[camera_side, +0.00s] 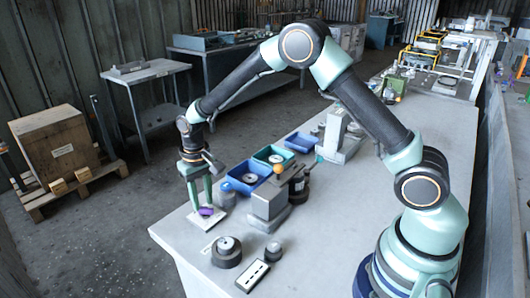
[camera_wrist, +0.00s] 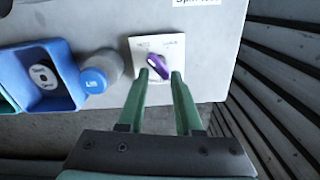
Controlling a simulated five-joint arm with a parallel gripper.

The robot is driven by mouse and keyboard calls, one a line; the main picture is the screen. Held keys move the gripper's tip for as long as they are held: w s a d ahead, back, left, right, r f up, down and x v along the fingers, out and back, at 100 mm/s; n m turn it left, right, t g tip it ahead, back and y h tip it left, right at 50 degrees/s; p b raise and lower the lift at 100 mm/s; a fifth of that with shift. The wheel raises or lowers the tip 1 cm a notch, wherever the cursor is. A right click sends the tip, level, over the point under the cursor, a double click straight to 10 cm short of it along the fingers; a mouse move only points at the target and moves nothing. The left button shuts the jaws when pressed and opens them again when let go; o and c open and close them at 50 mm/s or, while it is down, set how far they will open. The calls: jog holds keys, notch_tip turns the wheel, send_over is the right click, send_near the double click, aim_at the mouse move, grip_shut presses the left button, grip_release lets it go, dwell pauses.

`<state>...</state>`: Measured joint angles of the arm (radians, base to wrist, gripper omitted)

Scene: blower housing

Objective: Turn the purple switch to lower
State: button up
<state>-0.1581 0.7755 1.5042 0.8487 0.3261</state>
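The purple switch (camera_wrist: 158,67) is a knob on a white square plate (camera_wrist: 138,47) with small lettering on it, too blurred to read in full. In the wrist view the knob lies slanted, from upper left to lower right. In the side view the purple switch (camera_side: 206,212) sits on its plate (camera_side: 199,222) near the table's left corner. My gripper (camera_wrist: 160,75) points down at it with green fingers apart, one on each side of the knob in the wrist view. My gripper (camera_side: 201,206) hides part of the plate in the side view. I cannot tell whether the fingers touch the knob.
A blue bin (camera_wrist: 72,72) and a cylinder with a blue top (camera_wrist: 95,80) stand close left of the plate in the wrist view. A grey machine block with an orange ball (camera_side: 279,169) and round dark parts (camera_side: 226,258) stand nearby. The table edge is close.

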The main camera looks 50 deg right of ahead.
aim_at(206, 211)
jog(key=n, duration=0.1)
jog(key=f+n, duration=0.1)
jog(key=n, duration=0.3)
jog(key=shift+s+d+f, duration=0.1)
jog(key=shift+s+f, duration=0.1)
jog(key=shift+s, duration=0.15)
jog(key=n, duration=0.3)
jog(key=shift+w+r+n, duration=0.1)
jog(key=shift+n, duration=0.2)
jog(key=shift+f, duration=0.6)
grip_shut()
dwell(0.4)
